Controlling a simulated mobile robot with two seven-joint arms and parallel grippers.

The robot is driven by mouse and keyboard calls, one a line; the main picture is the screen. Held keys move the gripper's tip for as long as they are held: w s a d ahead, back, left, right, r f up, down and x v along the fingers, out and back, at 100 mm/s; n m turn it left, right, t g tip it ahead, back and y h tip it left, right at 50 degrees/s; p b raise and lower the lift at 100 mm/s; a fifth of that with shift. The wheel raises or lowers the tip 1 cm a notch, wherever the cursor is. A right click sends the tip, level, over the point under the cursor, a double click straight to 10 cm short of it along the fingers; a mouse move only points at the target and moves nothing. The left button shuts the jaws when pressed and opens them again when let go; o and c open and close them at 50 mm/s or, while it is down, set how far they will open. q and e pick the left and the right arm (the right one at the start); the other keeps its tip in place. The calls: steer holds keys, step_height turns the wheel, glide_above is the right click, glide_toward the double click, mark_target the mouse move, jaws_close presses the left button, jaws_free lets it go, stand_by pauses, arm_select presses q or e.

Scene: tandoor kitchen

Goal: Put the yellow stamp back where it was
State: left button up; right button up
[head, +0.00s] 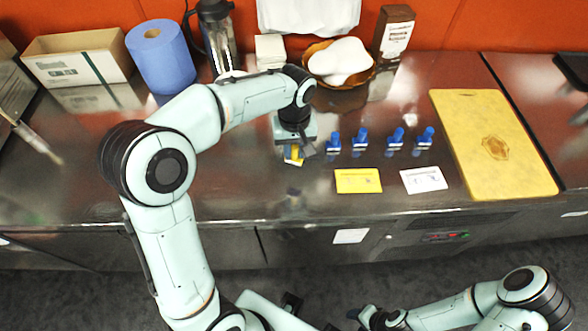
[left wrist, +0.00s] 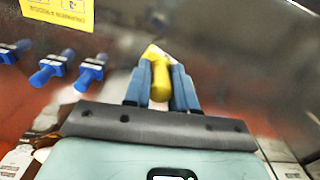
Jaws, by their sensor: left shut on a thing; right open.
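My left gripper (head: 294,147) is shut on the yellow stamp (head: 292,155), just left of the row of blue stamps and over the steel counter. In the left wrist view the yellow stamp (left wrist: 160,82) stands between the two blue fingers of the gripper (left wrist: 161,88), partly hidden by them. Whether its foot touches the counter is unclear. Several blue stamps (head: 396,140) stand upright in a row to the right; some also show in the left wrist view (left wrist: 47,69). My right gripper (head: 368,317) is open, low in front of the counter.
A yellow card (head: 358,181) and a white card (head: 423,179) lie in front of the blue stamps. A yellow board (head: 490,120) lies at right. A blue paper roll (head: 161,57), a box (head: 78,58) and a basket (head: 340,78) stand behind. The counter's left front is clear.

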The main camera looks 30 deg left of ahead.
arm_select(q)
step_height(320, 180, down, 9)
steer(key=shift+w+r+b, duration=0.1)
steer(key=shift+b, duration=0.2)
arm_select(e)
steer(key=shift+s+f, duration=0.35)
steer(key=shift+f, duration=0.15)
arm_select(q)
steer(key=shift+f, duration=0.2)
steer(key=o, duration=0.8)
steer(key=shift+o, duration=0.2)
arm_select(e)
steer(key=shift+f, duration=0.1)
arm_select(q)
steer(key=shift+r, duration=0.3)
step_height(320, 180, up, 12)
steer(key=shift+f+p, duration=0.1)
steer(key=shift+p, duration=0.55)
arm_select(e)
steer(key=shift+w+r, duration=0.7)
steer(key=shift+r, duration=0.25)
